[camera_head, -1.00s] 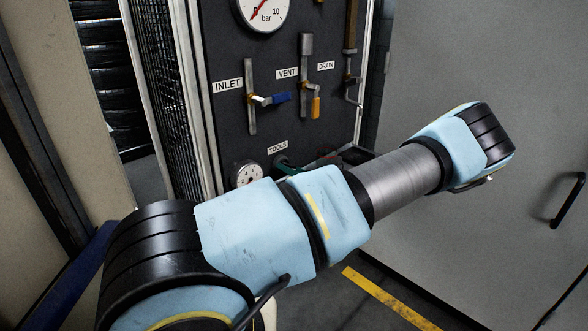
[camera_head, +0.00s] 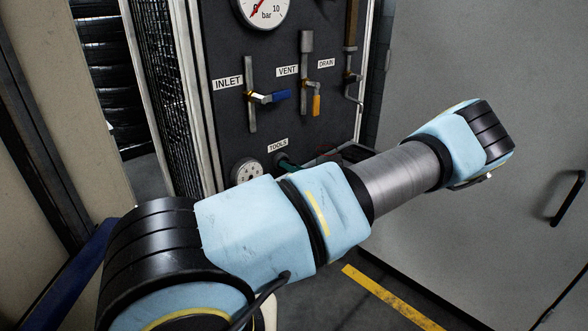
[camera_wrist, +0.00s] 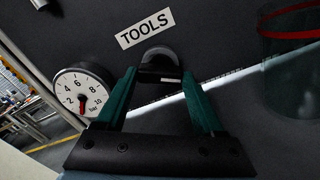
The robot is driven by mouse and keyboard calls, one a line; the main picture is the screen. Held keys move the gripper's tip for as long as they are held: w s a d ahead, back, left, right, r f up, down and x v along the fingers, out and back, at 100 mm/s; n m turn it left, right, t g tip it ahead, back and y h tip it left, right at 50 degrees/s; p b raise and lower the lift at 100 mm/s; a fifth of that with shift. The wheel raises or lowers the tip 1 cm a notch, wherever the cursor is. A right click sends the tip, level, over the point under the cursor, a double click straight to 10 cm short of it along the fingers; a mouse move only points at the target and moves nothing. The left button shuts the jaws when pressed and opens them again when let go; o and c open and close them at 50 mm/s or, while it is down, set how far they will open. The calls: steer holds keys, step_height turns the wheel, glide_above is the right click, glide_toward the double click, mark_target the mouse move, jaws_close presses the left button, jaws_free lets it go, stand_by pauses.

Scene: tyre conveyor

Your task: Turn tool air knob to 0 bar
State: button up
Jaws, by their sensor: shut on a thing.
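In the wrist view, the tool air knob (camera_wrist: 158,55), dark with a grey rounded top, sits on the panel below the TOOLS label (camera_wrist: 145,29). My gripper (camera_wrist: 161,76) has its green fingers on either side of the knob and is shut on it. The fingers hide part of the knob. The small white tool gauge (camera_wrist: 83,93) is left of the fingers; its red needle points down, between the 2 and the 10. The gauge (camera_head: 247,171) also shows in the head view, where my arm largely hides my gripper and the knob.
Above on the panel are the INLET valve with a blue handle (camera_head: 270,97), the VENT valve with an orange handle (camera_head: 316,105), the DRAIN valve and a large gauge (camera_head: 263,8). A clear cylinder with a red ring (camera_wrist: 292,75) is right of my gripper.

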steer(key=shift+n, duration=0.3)
steer(key=shift+c, duration=0.2)
steer(key=n+b, duration=0.2)
steer(key=n, duration=0.3)
steer(key=shift+d+f, duration=0.1)
steer(key=shift+f, duration=0.05)
steer(key=n+b, duration=0.2)
steer(key=n, duration=0.4)
steer(key=shift+n, duration=0.3)
steer(key=n+b, duration=0.3)
steer(key=n, duration=0.3)
steer(key=shift+b, duration=0.35)
steer(key=n+b, duration=0.2)
steer(key=n, duration=0.2)
steer(key=shift+b, duration=0.3)
steer(key=shift+n+b, duration=0.5)
steer(key=shift+n, duration=0.4)
steer(key=o, duration=1.4)
